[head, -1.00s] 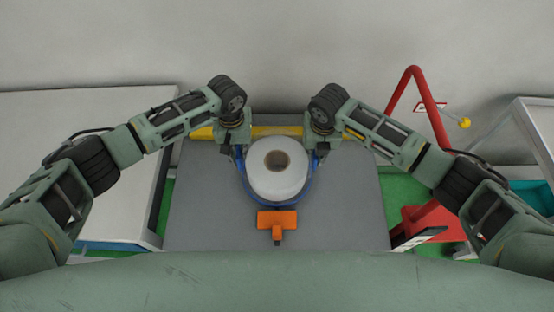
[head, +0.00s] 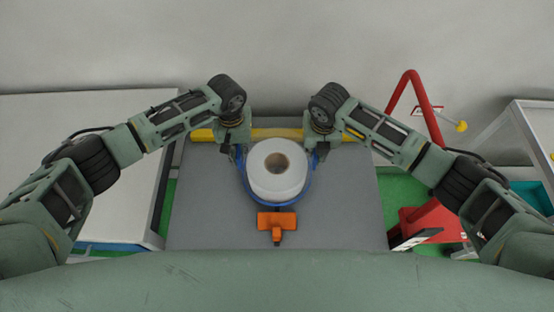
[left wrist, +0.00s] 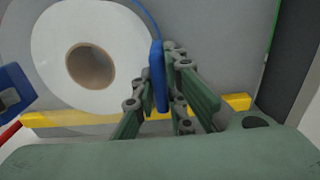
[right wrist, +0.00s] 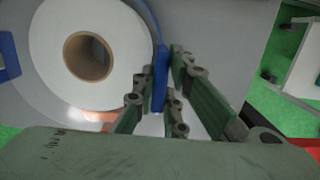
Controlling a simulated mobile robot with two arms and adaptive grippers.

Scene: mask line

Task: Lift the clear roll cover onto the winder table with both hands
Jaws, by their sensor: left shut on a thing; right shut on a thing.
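The clear cover shows mainly by its blue rim (head: 249,196), which goes around a white roll (head: 262,181) with a brown core on the grey table. Its clear wall is hard to make out. My left gripper (head: 238,152) is shut on a blue handle at the cover's left side; that handle (left wrist: 158,75) stands between the fingers in the left wrist view. My right gripper (head: 318,154) is shut on the handle at the right side, seen in the right wrist view (right wrist: 159,82). The cover looks level. I cannot tell its height above the table.
An orange block (head: 277,222) sits just in front of the roll on the grey table (head: 210,220). A yellow bar (head: 275,132) runs along the table's back. A white-topped table (head: 75,130) stands left. A red frame (head: 435,125) and a grey-topped stand (head: 535,125) are at right.

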